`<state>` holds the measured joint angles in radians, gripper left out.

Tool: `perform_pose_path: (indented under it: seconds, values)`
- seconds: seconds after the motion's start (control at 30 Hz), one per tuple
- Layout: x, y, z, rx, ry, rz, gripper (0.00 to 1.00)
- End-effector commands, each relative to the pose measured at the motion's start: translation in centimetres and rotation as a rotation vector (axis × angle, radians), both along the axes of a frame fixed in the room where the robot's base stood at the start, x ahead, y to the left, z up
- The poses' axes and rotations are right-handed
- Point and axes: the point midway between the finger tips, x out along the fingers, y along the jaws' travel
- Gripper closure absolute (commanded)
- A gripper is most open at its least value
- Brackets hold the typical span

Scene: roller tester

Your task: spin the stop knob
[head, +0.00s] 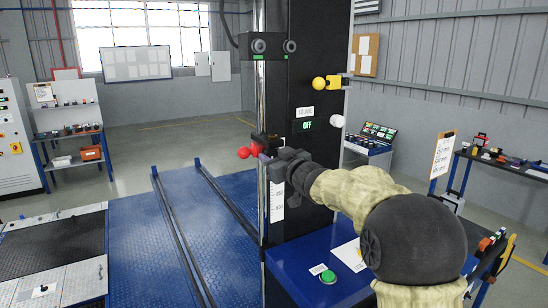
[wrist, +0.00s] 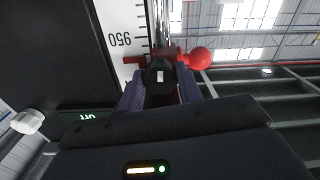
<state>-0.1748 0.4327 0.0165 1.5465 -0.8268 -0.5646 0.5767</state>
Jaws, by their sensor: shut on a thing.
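My gripper (head: 268,160) is at the column's left edge in the head view. In the wrist view its two purple fingers (wrist: 160,92) are closed on the dark stop knob (wrist: 160,73) from both sides. The knob sits in front of a red stop (wrist: 134,60) on a shiny vertical rod. A red ball (wrist: 201,59) sticks out to the right of the stop; it also shows in the head view (head: 243,153). My gripper and arm hide the knob in the head view.
A white scale (wrist: 128,28) marked 950 runs beside the rod. The black column (head: 310,75) carries a display reading OFF (head: 307,125), a yellow knob (head: 319,83) and a white ball (head: 337,121). A green button (head: 328,276) is on the blue base below.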

Motion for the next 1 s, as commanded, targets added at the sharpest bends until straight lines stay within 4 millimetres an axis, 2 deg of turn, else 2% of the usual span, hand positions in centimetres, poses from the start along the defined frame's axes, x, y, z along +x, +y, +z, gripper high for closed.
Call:
perform_pose_path:
  seconds: [0.37,0.67,0.7,0.8,1.0]
  values:
    - [0.0,-0.04,-0.04,-0.208,-0.143,-0.001,0.87]
    - [0.02,-0.06,0.09,-0.222,-0.152,-0.001,0.87]
    - [0.02,-0.06,0.09,-0.222,-0.152,-0.001,0.61]
    - [0.02,-0.06,0.08,-0.221,-0.151,-0.001,0.43]
    - [0.02,-0.06,0.06,-0.221,-0.151,-0.001,0.43]
